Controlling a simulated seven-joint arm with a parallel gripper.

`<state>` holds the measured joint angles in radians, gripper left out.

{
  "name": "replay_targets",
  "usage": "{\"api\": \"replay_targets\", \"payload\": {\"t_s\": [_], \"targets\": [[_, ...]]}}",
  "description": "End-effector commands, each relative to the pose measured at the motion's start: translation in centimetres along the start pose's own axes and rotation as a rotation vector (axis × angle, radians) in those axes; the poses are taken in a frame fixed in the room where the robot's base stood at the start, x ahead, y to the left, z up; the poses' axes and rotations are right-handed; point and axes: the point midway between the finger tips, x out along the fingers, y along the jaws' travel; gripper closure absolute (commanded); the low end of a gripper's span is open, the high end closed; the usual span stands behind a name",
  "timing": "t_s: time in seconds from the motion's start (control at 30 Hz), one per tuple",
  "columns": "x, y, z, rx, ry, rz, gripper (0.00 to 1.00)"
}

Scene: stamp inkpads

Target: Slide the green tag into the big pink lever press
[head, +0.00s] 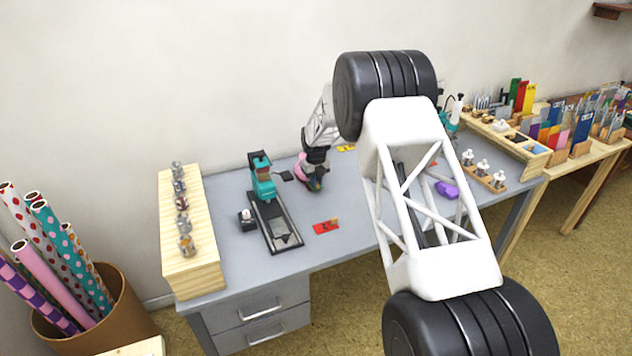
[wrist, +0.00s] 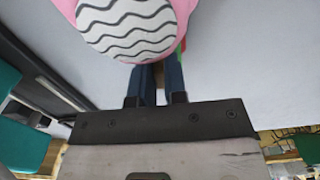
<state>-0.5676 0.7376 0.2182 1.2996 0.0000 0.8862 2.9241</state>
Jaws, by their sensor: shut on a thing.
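The big pink lever press (head: 301,169) stands at the middle back of the desk, partly hidden by my gripper (head: 314,172). In the wrist view its rounded pink top with a white, black-waved face (wrist: 128,28) fills the upper middle. My gripper (wrist: 159,82) reaches up to the near edge of that face, its dark fingers close together. A thin green sliver (wrist: 182,48), seemingly the green tag, shows beside the pink edge at the fingertips. The rest of the tag is hidden by the press and the fingers, so how far it is in the press cannot be told.
A teal lever press (head: 262,182) on a long black base (head: 277,226) stands left of my gripper. A small stamp (head: 247,219) and a red tag (head: 326,226) lie nearby. A purple block (head: 446,189) and a stamp rack (head: 484,172) are at right. The desk front is mostly clear.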

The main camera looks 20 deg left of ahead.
Motion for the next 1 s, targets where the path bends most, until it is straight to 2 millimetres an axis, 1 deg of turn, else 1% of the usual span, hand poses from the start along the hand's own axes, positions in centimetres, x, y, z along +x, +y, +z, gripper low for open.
{"api": "replay_targets", "payload": {"t_s": [0.13,0.17,0.3,0.33,0.67,1.0], "targets": [[0.0,0.0,0.0,0.000,0.000,0.000,1.00],[0.0,0.0,0.0,0.000,0.000,0.000,0.83],[0.0,0.0,0.0,0.000,0.000,0.000,0.61],[0.0,0.0,0.0,0.000,0.000,0.000,0.57],[-0.1,0.0,0.0,0.000,0.000,0.000,0.57],[-1.2,0.0,0.0,0.000,-0.001,0.000,0.57]]}}
